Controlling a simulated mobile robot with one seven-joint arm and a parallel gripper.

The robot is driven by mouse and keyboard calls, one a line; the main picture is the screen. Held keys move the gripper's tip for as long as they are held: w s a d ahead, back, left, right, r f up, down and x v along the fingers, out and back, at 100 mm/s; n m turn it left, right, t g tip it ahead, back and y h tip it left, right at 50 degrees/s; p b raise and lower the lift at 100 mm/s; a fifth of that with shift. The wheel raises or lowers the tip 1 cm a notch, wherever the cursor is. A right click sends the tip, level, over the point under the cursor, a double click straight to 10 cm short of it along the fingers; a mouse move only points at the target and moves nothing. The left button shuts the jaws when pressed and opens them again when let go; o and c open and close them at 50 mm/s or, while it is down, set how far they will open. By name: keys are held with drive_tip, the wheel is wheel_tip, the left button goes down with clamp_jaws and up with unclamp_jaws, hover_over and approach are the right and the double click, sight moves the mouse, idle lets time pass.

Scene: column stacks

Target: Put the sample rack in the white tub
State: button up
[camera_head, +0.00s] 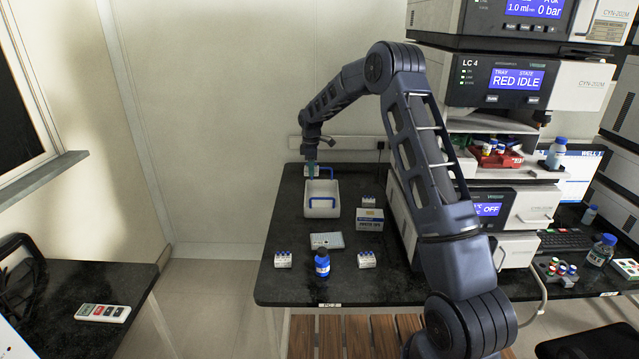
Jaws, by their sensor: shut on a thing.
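The white tub (312,212) stands near the back left of the dark bench, with blue handles at its near and far ends. My gripper (311,171) points down at the tub's far left end. It is shut on a small pale and teal thing, probably a sample rack, but it is too small and partly hidden to be sure. The held thing appears at about the tub's far rim; I cannot tell whether it is above or behind it.
Stacked instruments (510,85) crowd the right, beside my arm.

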drive_tip(key=w+d, duration=0.3)
drive_tip(key=d, duration=0.1)
approach(322, 204)
drive_tip(key=s+f, duration=0.1)
drive_tip(key=f, duration=0.1)
drive_tip(key=s+f, duration=0.3)
drive_tip(key=f, duration=0.1)
drive_tip(key=shift+s+f, duration=0.25)
drive_tip(key=shift+s, duration=0.1)
drive_tip(key=shift+f, duration=0.15)
drive_tip(key=o, duration=1)
wheel_tip(322, 204, up, 12)
drive_tip(key=shift+r, duration=0.2)
